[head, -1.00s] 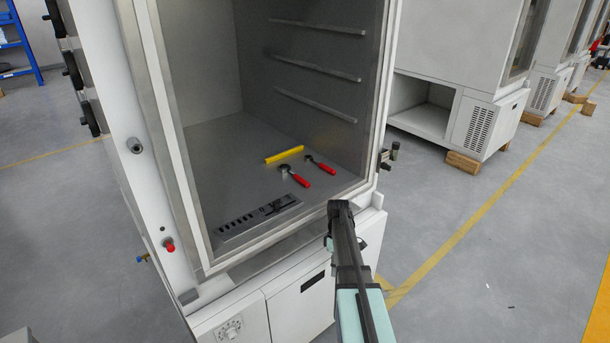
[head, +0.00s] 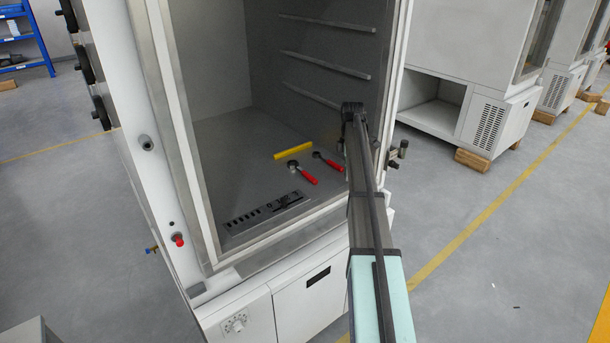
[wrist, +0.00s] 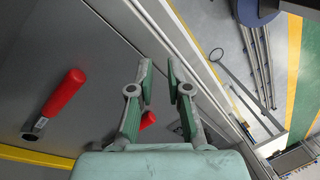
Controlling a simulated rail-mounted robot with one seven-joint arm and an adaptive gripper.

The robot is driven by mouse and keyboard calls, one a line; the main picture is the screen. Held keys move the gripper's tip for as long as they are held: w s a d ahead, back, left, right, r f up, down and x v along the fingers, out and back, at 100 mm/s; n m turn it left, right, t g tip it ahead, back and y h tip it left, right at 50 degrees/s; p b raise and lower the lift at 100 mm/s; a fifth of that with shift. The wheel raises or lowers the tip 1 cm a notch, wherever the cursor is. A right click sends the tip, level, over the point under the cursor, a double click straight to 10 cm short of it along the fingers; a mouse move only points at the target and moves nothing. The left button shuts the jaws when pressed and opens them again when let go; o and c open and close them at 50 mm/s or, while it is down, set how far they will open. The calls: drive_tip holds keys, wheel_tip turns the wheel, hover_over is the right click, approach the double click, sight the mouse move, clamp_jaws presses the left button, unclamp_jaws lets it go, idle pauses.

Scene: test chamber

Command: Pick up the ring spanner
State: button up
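Two red-handled tools with metal heads lie on the chamber floor in the head view: a nearer one (head: 307,177) and a farther one (head: 330,162). Their heads are small, and I cannot tell which is the ring spanner. In the wrist view one red-handled tool (wrist: 60,97) lies at the left, its metal end at lower left. A bit of another red handle (wrist: 147,120) shows between the gripper fingers, partly hidden. My gripper (wrist: 161,70) is open, with its green fingers apart and nothing between the tips. In the head view my arm reaches to the chamber's right side; its fingers cannot be made out.
A yellow bar (head: 293,150) lies behind the tools. A dark slotted tray (head: 240,221) lies near the chamber's front edge. Wire shelf rails (head: 325,65) run along the right wall. The chamber's right door frame (head: 396,75) stands close beside my arm. The left chamber floor is clear.

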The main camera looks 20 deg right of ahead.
drive_tip(key=w+a+r+n+t, duration=0.1)
drive_tip(key=w+a+r+n, duration=0.1)
drive_tip(key=w+a+r, duration=0.4)
drive_tip(key=w+a+r+n+h+b, duration=0.1)
drive_tip(key=w+a+r+n, duration=0.25)
drive_tip(key=w, duration=0.55)
drive_tip(key=w+a+r+n+t, duration=0.1)
drive_tip(key=w+a+r+n, duration=0.1)
drive_tip(key=w+a+r, duration=0.4)
drive_tip(key=shift+m, duration=0.25)
drive_tip(key=f+p, duration=0.1)
drive_tip(key=f, duration=0.7)
drive_tip(key=w+d+f+p, duration=0.1)
drive_tip(key=f, duration=0.4)
drive_tip(key=shift+d+p, duration=0.1)
drive_tip(key=shift+p, duration=0.25)
drive_tip(key=shift+s+d+f+p, duration=0.15)
drive_tip(key=shift+f+p, duration=0.45)
drive_tip(key=shift+f, duration=0.8)
drive_tip(key=shift+w+d+f+p, duration=0.15)
drive_tip(key=shift+f+p, duration=0.4)
drive_tip(key=shift+f, duration=0.8)
drive_tip(key=shift+s, duration=0.1)
clamp_jaws()
